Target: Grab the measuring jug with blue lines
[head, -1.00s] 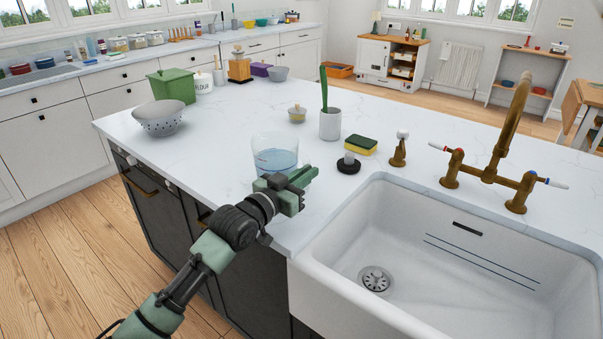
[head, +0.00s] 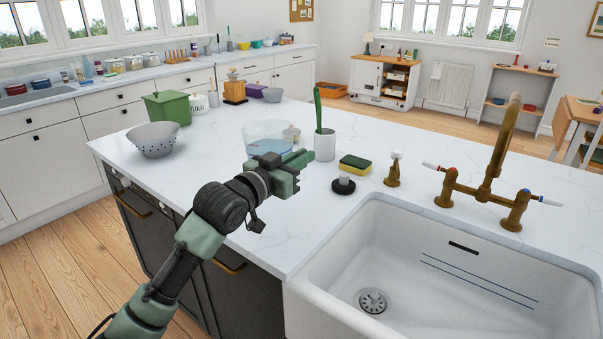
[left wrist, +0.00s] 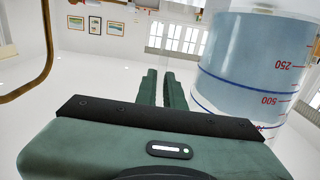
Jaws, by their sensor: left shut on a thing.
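The measuring jug (head: 266,130) is clear, with bluish contents, and shows just behind my left gripper (head: 300,163) in the head view. In the left wrist view the jug (left wrist: 252,65) fills the upper right. My left gripper (left wrist: 161,88) is shut on the jug. The gripped part is hidden, and only a narrow gap shows between the fingers. The jug's base is partly hidden by the gripper in the head view. My right gripper is not in view.
The sink (head: 440,275) and brass tap (head: 490,195) lie further right. A colander (head: 153,141) and green box (head: 167,108) stand left.

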